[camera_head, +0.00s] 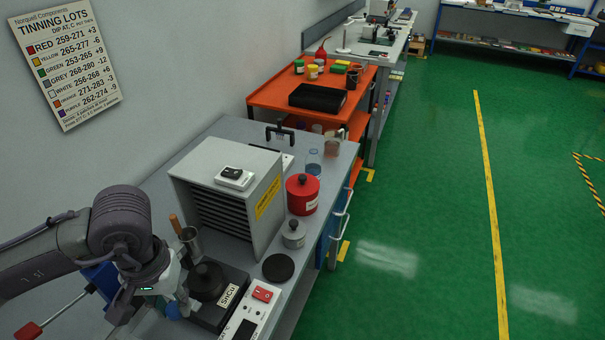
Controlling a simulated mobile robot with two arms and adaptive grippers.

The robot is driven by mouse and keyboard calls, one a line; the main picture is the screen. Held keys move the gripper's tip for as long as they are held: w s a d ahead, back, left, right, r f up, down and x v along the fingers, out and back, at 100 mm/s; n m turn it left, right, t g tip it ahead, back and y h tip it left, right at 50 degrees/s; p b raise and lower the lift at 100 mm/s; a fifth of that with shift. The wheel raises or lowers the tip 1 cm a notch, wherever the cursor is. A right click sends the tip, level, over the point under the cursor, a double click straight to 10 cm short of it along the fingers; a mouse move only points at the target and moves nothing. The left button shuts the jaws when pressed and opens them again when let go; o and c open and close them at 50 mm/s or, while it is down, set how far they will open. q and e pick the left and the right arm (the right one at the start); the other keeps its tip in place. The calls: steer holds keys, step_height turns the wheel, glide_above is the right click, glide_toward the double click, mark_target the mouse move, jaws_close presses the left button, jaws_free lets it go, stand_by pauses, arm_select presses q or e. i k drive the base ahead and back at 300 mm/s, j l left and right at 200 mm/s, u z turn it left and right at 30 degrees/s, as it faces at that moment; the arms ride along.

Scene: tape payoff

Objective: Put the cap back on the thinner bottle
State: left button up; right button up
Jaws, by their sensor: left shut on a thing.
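A clear bluish bottle (313,162), which looks like the thinner bottle, stands upright near the back right of the grey bench. Its top is too small to read clearly. My left gripper (172,296) is low at the front left of the bench, beside the black lidded pot (207,281) labelled SnCu, well apart from the bottle. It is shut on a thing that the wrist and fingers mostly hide. A small blue patch shows by the fingertips, but I cannot tell whether it is the held thing or the cap. My right gripper is not in view.
A grey slatted cabinet (218,205) stands between my left gripper and the bottle. A red canister (302,194), a grey lidded jar (293,235) and a black disc (278,267) line the right edge. A white controller (253,314) lies in front. The orange cart (275,93) is behind.

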mark_target(313, 163)
steer(key=i+l, duration=0.2)
steer(key=i+l+u, duration=0.1)
steer(key=l, duration=0.3)
steer(key=i+l, duration=0.2)
steer(key=l, duration=0.15)
steer(key=i+l+u, duration=0.15)
steer(key=i+l, duration=0.15)
steer(key=l, duration=0.35)
